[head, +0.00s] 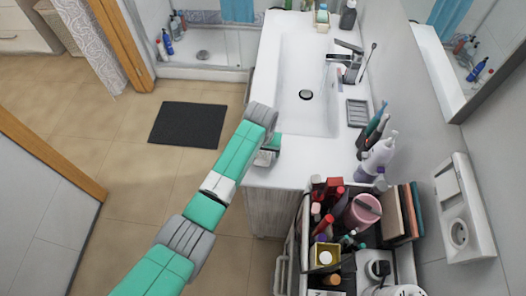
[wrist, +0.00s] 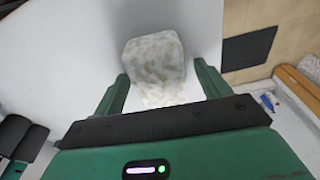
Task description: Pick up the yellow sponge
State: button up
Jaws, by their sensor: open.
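A pale block with mottled yellowish-beige patches (wrist: 154,62) lies on the white counter in the wrist view. It looks like a sponge, though its colour is more off-white than yellow. My gripper (wrist: 161,70) is open, with one green finger on each side of the block; a gap shows beside the right finger, and the left finger is close to the block. In the head view my gripper (head: 268,152) is at the near left corner of the washbasin counter. A small pale patch of the block shows beside it there, mostly hidden by my arm.
The white basin (head: 290,95) and faucet (head: 343,62) are beyond my gripper. Toothbrushes and a white bottle (head: 377,157) stand on the counter's right. A crowded cosmetics cart (head: 290,250) is in front. A dark mat (head: 188,125) lies on the floor at left.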

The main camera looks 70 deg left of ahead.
jog(key=shift+f, duration=0.2)
jog(key=c, duration=1)
jog(key=shift+c, duration=0.2)
jog(key=shift+r, duration=0.1)
notch_tip(320, 180, up, 4)
jog(key=shift+f, duration=0.1)
jog(key=s+a+r, duration=0.1)
jog(key=s, duration=1.4)
jog(key=shift+s+a+r, duration=0.25)
jog(key=shift+s+r, duration=0.05)
jog(key=shift+s, duration=0.1)
